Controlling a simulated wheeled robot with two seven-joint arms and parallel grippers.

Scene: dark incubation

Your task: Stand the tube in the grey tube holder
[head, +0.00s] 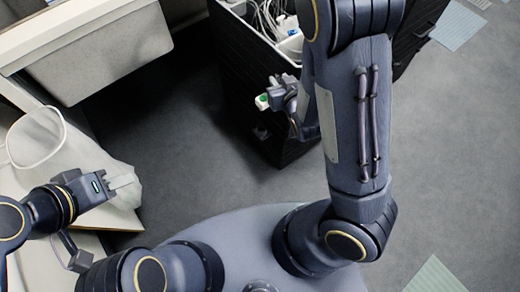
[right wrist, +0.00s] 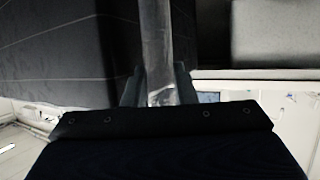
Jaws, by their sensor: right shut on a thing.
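In the right wrist view a pale grey, see-through tube (right wrist: 156,40) stands between the fingers of my right gripper (right wrist: 158,88), which is shut on it. The tube runs up out of the top of that view. In the head view my right gripper (head: 276,97) is beside the dark ribbed crate, with a small white and green piece at its end; I cannot tell whether this is part of the tube. My left gripper (head: 122,181) is at the left, over a pale surface, and its finger gap is unclear. I cannot make out the grey tube holder.
A dark ribbed crate (head: 236,55) with white cables and items in it stands at the top middle. A grey bin (head: 105,60) under a pale ledge is at the upper left. A clear round-rimmed container (head: 36,137) is at the left. Grey floor (head: 170,150) lies open between.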

